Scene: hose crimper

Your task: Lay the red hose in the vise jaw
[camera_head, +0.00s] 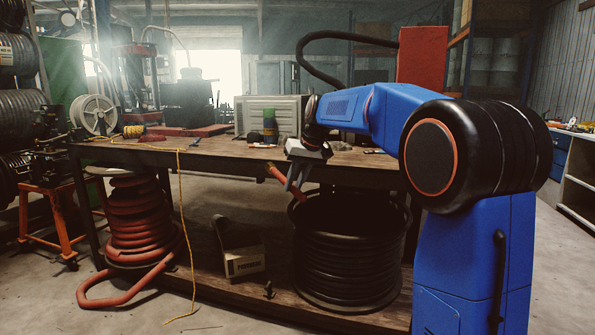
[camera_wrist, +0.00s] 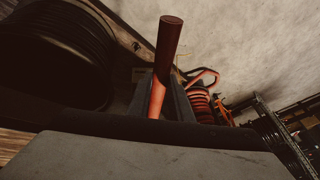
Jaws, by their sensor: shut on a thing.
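My gripper (camera_head: 293,181) is at the front edge of the workbench, with its fingers pointing down. It is shut on a short red hose (camera_head: 276,173), which sticks out to the left of the fingers. In the wrist view the hose (camera_wrist: 169,45) stands out from between the dark fingers (camera_wrist: 166,98); its far part is dark red and the part at the fingers is bright orange-red. The gripped part is partly hidden by the fingers. I cannot make out the vise jaw for certain in either view.
The workbench (camera_head: 215,150) carries a dark machine (camera_head: 187,98), a beige box (camera_head: 268,112) and small tools. A large black hose coil (camera_head: 345,255) sits below my gripper on the lower shelf. A red hose coil (camera_head: 137,222) stands at the left. A yellow cord (camera_head: 183,215) hangs off the bench.

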